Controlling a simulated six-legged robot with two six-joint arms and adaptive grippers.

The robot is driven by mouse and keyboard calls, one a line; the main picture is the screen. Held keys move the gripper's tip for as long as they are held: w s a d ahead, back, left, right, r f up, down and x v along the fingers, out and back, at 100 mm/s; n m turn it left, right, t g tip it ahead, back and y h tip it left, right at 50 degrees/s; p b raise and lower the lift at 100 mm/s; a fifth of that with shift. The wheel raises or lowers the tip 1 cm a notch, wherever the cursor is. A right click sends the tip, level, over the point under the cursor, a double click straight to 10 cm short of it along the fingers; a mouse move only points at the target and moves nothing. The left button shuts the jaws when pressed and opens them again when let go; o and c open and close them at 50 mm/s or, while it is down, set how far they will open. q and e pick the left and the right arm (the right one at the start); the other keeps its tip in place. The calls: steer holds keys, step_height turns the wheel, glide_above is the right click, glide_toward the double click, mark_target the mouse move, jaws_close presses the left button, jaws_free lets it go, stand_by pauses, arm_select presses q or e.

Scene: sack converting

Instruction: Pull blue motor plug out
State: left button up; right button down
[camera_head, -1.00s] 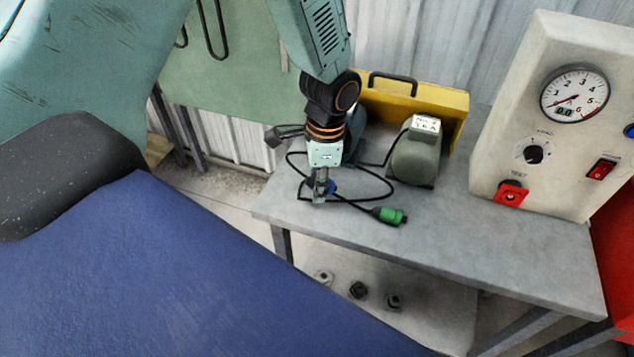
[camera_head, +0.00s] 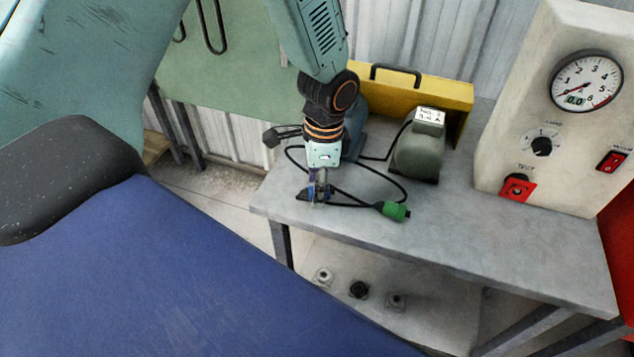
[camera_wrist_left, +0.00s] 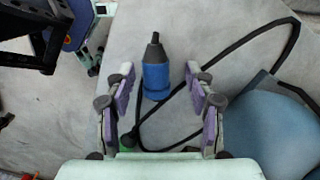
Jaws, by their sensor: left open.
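The blue plug (camera_wrist_left: 156,77) has a black tapered end and shows between and slightly beyond my left gripper's fingertips in the left wrist view. In the head view only a small blue piece (camera_head: 304,195) shows beside the fingers, low over the bench. My left gripper (camera_head: 318,197) is open, with its two purple-padded fingers (camera_wrist_left: 160,76) one on each side of the plug and a gap at both sides. The blue motor (camera_head: 356,122) stands behind my wrist, mostly hidden; its rounded body (camera_wrist_left: 268,132) fills the lower right of the wrist view. My right gripper is out of view.
A green plug (camera_head: 396,211) lies on the grey bench (camera_head: 480,240) with looping black cables. A grey-green motor (camera_head: 417,155) stands before a yellow guard (camera_head: 440,93). A gauge panel (camera_head: 545,100) with a red socket (camera_head: 517,188) stands right. The front right bench is bare.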

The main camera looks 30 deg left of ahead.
arm_select(q)
steer(key=shift+d+r, duration=0.15)
steer(key=shift+d, duration=0.05)
step_height(320, 180, up, 12)
steer(key=shift+w+d, duration=0.25)
steer(key=shift+d, duration=0.15)
steer(key=shift+a, duration=0.1)
stand_by(0.4)
